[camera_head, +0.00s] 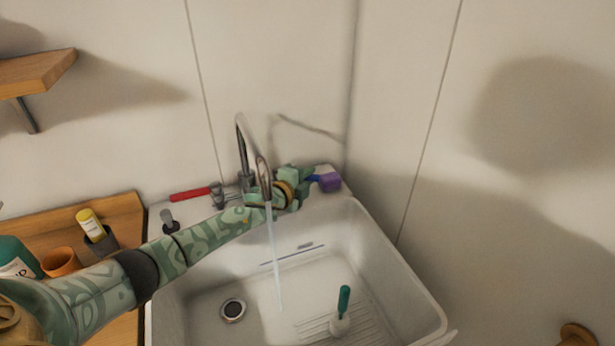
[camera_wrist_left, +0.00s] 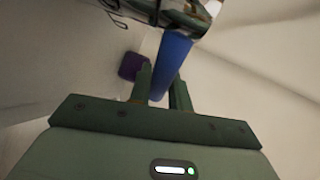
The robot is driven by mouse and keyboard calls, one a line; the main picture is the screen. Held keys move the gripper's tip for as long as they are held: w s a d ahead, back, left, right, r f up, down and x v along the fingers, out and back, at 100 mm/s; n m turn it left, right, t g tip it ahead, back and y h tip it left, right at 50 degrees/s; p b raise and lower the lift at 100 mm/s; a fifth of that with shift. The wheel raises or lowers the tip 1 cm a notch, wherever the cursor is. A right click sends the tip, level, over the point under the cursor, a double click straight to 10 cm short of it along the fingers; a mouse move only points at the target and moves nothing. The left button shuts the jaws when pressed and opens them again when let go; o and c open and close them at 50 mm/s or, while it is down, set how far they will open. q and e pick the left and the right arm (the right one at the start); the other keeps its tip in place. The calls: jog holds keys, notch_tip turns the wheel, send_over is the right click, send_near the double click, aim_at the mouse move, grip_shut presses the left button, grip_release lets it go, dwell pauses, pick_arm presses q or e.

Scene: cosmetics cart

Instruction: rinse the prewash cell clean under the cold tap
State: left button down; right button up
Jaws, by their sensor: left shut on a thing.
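My left gripper (camera_head: 308,177) reaches across the back of the white sink (camera_head: 395,262) and is shut on a blue tap lever (camera_head: 316,179) at the right of the tap. In the left wrist view the blue lever (camera_wrist_left: 172,60) runs between the two fingers (camera_wrist_left: 162,88). A thin stream of water (camera_head: 275,262) falls from the curved metal spout (camera_head: 240,145) into the sink basin. No separate thing is clearly recognisable as the prewash cell. A green-handled item with a white base (camera_head: 343,302) is in the basin. My right gripper is out of view.
A purple block (camera_head: 330,182) sits at the back right corner of the sink. A red tap lever (camera_head: 190,194) points left. At the left, a wooden counter (camera_head: 115,212) holds an orange cup (camera_head: 61,262) and a yellow-topped bottle (camera_head: 90,224). Walls close off the back and right.

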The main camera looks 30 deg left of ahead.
pick_arm(q)
jog(key=c, duration=1.3)
grip_release()
jog(key=shift+s+r, duration=0.1)
jog(key=shift+s, duration=0.15)
jog(key=p+v, duration=0.4)
jog(key=v, duration=1.1)
jog(key=shift+s, duration=0.45)
jog(key=shift+s, duration=0.1)
